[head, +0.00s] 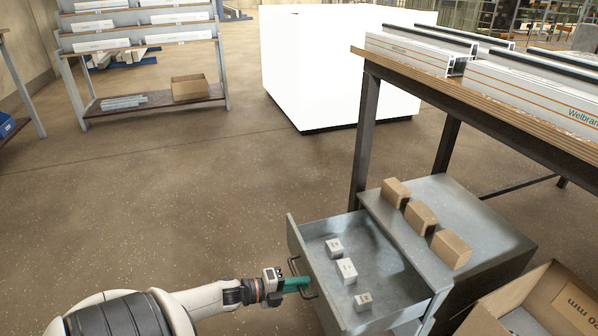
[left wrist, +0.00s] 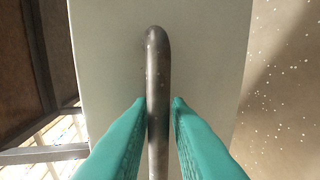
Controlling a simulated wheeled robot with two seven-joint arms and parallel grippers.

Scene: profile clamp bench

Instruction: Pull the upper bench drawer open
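The upper bench drawer (head: 376,285) is a grey metal drawer in the cabinet under the bench. It stands pulled out toward the left, its inside open to view. Its dark bar handle (head: 295,266) is on the front panel. My left gripper (head: 303,283) is at this handle, its green fingers reaching it from the left. In the left wrist view the handle bar (left wrist: 157,75) runs between the two green fingers (left wrist: 158,112), which are closed against its sides. The grey-white drawer front is behind the bar. My right gripper is not in view.
Three small white boxes (head: 347,269) lie in the drawer. Three cardboard blocks (head: 421,217) sit on the cabinet top (head: 480,215). An open carton (head: 550,300) stands at lower right. The bench (head: 480,104) carries profiles above. The floor left of the drawer is clear.

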